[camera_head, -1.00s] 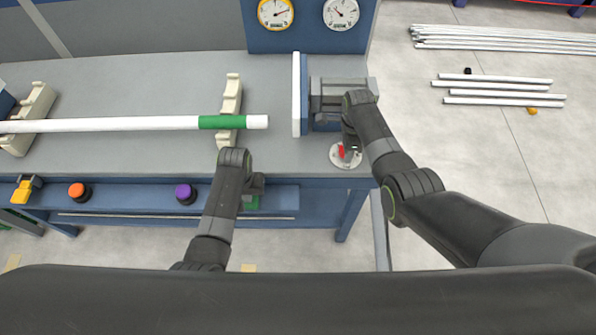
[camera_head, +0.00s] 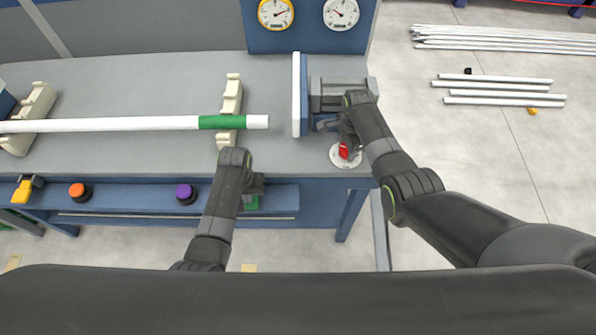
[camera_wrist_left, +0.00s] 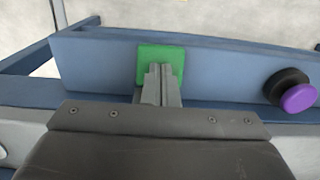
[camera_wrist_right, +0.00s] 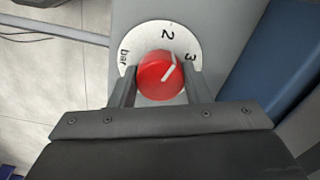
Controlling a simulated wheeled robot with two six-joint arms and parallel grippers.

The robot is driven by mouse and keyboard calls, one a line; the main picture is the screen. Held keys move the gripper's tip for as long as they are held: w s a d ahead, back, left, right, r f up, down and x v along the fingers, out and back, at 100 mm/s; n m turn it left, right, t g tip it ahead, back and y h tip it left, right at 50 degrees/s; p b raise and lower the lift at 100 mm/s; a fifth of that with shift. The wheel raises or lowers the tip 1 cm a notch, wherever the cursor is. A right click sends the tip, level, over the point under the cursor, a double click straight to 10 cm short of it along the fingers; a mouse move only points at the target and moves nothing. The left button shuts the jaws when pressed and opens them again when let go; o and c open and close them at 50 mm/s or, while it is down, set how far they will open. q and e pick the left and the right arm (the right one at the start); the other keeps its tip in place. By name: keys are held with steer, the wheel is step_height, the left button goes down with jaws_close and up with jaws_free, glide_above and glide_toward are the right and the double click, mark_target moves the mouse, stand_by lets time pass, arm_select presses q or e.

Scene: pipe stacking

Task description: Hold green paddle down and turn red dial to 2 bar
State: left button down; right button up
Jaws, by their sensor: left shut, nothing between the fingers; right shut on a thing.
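The green paddle (camera_wrist_left: 150,60) is on the blue rail below the bench edge; a bit of it shows in the head view (camera_head: 251,202). My left gripper (camera_wrist_left: 162,72) is shut and empty, its fingertips in front of the paddle and seemingly against it. The red dial (camera_wrist_right: 152,84) sits on a white scale plate (camera_wrist_right: 140,42) marked bar, 2 and 3. Its white pointer line leans up and right, between 2 and 3. My right gripper (camera_wrist_right: 160,77) is shut on the dial, one finger on each side. The dial also shows in the head view (camera_head: 344,151).
A white pipe with a green band (camera_head: 165,123) lies on cream supports (camera_head: 229,105). Orange (camera_head: 77,190) and purple (camera_head: 186,193) buttons are on the front rail. Two gauges (camera_head: 276,12) (camera_head: 341,13) are on the back panel. Loose pipes (camera_head: 490,84) lie on the floor at right.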

arm_select(q)
steer(key=shift+s+f, duration=0.2)
steer(key=shift+f, duration=0.05)
arm_select(e)
steer(key=shift+s, duration=0.1)
steer(key=n, duration=0.3)
arm_select(q)
steer(key=shift+w+r, duration=0.1)
steer(key=shift+r, duration=2.05)
arm_select(e)
steer(key=shift+f, duration=0.15)
steer(key=o, duration=0.9)
